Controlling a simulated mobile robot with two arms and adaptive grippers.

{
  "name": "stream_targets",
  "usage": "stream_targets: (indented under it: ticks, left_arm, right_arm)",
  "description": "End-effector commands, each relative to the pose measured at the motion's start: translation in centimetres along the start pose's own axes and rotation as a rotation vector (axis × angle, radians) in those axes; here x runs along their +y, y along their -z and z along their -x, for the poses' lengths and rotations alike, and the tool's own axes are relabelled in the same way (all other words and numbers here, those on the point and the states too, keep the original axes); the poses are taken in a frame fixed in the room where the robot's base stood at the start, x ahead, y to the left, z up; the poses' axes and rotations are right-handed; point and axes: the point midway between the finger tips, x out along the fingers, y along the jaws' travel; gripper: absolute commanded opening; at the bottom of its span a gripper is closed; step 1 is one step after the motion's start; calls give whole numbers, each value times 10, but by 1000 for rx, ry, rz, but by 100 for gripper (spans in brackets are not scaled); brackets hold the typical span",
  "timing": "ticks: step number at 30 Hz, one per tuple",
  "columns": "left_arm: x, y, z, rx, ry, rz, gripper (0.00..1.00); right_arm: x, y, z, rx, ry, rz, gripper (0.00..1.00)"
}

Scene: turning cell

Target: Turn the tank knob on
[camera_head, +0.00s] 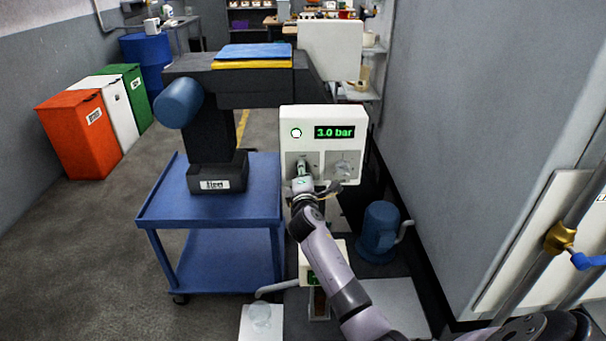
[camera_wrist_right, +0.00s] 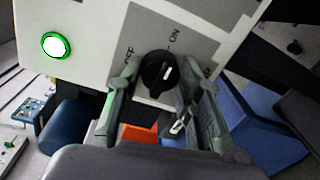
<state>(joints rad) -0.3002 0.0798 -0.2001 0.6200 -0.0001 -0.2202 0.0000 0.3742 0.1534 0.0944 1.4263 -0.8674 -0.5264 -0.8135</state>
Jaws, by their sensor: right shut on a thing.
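A white control box (camera_head: 360,115) faces me in the head view, with a green readout of 3.0 bar (camera_head: 334,132) and two knob plates below it. My right gripper (camera_head: 302,178) is at the left plate. In the wrist view a black knob (camera_wrist_right: 156,74) with a short white mark sits on a grey plate (camera_wrist_right: 150,28) reading OFF and ON; a third label at right is partly hidden. My right gripper (camera_wrist_right: 160,88) has a finger on each side of this knob and is shut on it. I cannot read a tank label. My left gripper is not in view.
A white button with a green ring (camera_head: 296,132) is above. A blue cart (camera_head: 165,206) stands left, with a dark machine (camera_head: 215,180) on it. A blue pump (camera_head: 378,232) stands right, near the grey wall.

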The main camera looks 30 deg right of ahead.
Motion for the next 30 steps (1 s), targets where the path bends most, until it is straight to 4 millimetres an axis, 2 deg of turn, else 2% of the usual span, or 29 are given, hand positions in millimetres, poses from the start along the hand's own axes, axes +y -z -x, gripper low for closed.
stream_targets:
  ticks: [6,7,16,25,30]
  left_arm:
    - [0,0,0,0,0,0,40]
    - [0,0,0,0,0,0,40]
    - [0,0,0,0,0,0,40]
    - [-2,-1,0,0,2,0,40]
    - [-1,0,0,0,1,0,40]
  right_arm:
    - [-1,0,0,0,3,-3,5]
    - [-1,0,0,0,3,-3,34]
    - [-1,0,0,0,2,-1,54]
    - [0,0,1,0,0,0,54]
    - [-1,0,13,0,0,1,54]
